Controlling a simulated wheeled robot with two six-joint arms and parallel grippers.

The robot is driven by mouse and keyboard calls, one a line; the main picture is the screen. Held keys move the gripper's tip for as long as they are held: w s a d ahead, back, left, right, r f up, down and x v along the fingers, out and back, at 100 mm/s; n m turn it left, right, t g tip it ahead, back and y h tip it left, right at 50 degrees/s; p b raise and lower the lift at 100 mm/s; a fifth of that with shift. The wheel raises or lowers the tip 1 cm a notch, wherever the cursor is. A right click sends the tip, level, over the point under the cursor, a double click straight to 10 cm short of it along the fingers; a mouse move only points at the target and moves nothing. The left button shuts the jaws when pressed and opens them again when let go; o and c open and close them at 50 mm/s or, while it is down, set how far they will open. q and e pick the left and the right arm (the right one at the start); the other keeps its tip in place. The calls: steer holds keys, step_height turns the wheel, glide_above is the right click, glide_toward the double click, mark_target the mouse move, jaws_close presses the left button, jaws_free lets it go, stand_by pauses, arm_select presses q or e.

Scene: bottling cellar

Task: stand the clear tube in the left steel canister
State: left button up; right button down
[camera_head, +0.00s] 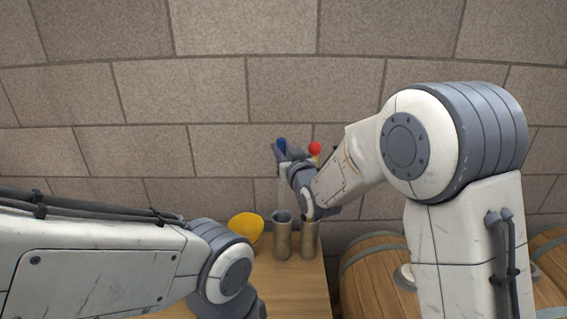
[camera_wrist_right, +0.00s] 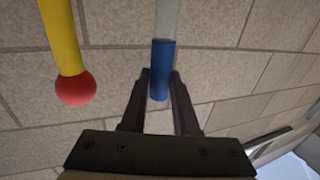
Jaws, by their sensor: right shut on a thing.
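The clear tube (camera_head: 283,187) with a blue end cap (camera_head: 282,144) stands about upright above the left steel canister (camera_head: 282,242). Its lower end is close to the canister's mouth; I cannot tell whether it is inside. My right gripper (camera_head: 281,155) is shut on the tube near its blue end. In the right wrist view, the blue-capped tube (camera_wrist_right: 162,68) lies between the fingers of my right gripper (camera_wrist_right: 160,80). The right steel canister (camera_head: 308,241) stands beside the left one, its top partly hidden by my right wrist. My left arm is at lower left; its fingers are out of view.
A yellow rod (camera_wrist_right: 61,35) with a red ball (camera_wrist_right: 75,88) is close to the right gripper; the red ball (camera_head: 315,148) also shows in the head view. A yellow rounded object (camera_head: 245,228) sits on the wooden table (camera_head: 300,285). Wooden barrels (camera_head: 370,280) stand at right, before a stone wall.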

step_height(320, 180, down, 4)
steer(key=shift+d+f, duration=0.1)
stand_by(0.4)
steer(key=shift+f, duration=0.15)
steer(key=c, duration=0.7)
jaws_free()
steer(key=shift+o, duration=0.2)
